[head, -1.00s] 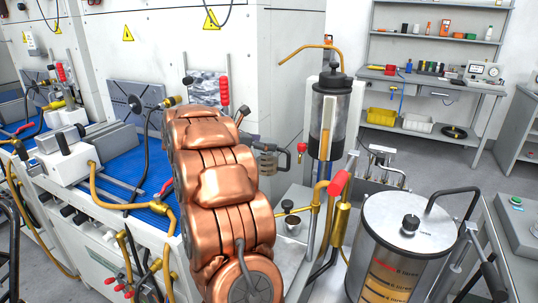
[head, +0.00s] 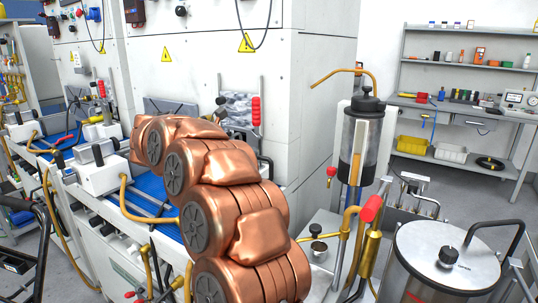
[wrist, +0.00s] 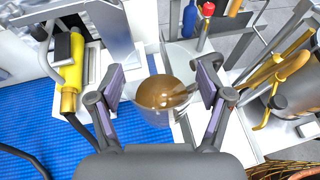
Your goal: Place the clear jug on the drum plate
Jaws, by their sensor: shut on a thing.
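In the wrist view my gripper (wrist: 162,88) is shut on the clear jug (wrist: 160,94), which holds brown liquid. The fingers are on its left and right sides. I see the jug from above, over the boundary between the blue mat and the white surface. A steel drum with a flat round lid (head: 425,265) and a black knob stands at the lower right. I cannot tell whether this lid is the drum plate.
A clear cylinder (head: 357,150) with a black cap and brass pipe stands right of my arm. Red-handled brass valves (head: 371,208) stand between it and the drum. A yellow fitting (wrist: 70,75) lies left of the gripper. A shelf bench (head: 455,115) is at the back right.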

